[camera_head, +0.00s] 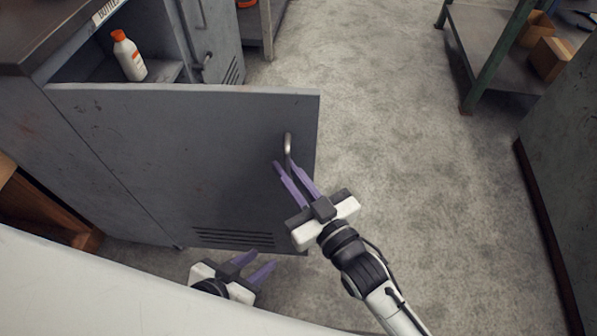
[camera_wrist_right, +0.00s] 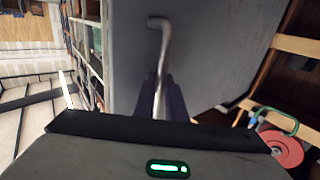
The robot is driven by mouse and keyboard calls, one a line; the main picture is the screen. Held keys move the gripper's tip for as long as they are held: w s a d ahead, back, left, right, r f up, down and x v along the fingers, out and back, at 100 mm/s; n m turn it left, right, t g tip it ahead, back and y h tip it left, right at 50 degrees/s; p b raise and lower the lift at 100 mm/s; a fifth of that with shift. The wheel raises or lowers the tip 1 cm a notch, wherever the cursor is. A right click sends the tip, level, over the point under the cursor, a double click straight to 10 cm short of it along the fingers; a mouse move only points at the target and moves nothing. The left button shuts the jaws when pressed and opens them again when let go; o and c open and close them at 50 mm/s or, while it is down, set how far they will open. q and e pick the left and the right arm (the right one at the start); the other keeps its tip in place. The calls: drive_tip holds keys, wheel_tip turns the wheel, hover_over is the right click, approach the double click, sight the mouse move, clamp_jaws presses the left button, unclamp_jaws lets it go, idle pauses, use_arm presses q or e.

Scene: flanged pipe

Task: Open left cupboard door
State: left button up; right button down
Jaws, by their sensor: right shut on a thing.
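The left cupboard door (camera_head: 190,165) is a grey metal panel with a vent slot at its bottom, and it stands swung wide open in the head view. Its metal handle (camera_head: 288,144) is near the door's free edge and also shows in the right wrist view (camera_wrist_right: 162,50). My right gripper (camera_head: 293,168) is shut on this handle, with its purple fingers around the lower part. My left gripper (camera_head: 258,264) is low, below the door's bottom edge, with its two fingers apart and nothing between them.
A white bottle with an orange cap (camera_head: 129,56) stands inside the open cupboard. The other cupboard door (camera_head: 212,42) is beside the opening. A shelf with cardboard boxes (camera_head: 549,58) is at the upper right. The concrete floor (camera_head: 400,130) right of the door is clear.

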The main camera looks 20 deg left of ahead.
use_arm(q)
drive_tip(key=shift+s+d+r, duration=0.1)
drive_tip(key=shift+s+d, duration=0.15)
drive_tip(key=shift+s, duration=0.05)
use_arm(e)
drive_tip(key=shift+s+a+r, duration=0.1)
drive_tip(key=shift+s+a, duration=0.05)
drive_tip(key=shift+s, duration=0.3)
use_arm(q)
drive_tip(key=shift+w, duration=0.1)
use_arm(e)
drive_tip(key=c, duration=1.8)
unclamp_jaws()
use_arm(q)
drive_tip(key=shift+r, duration=0.1)
drive_tip(key=shift+r+p, duration=0.5)
drive_tip(key=shift+p, duration=0.2)
use_arm(e)
drive_tip(key=v, duration=1)
drive_tip(key=shift+s, duration=0.15)
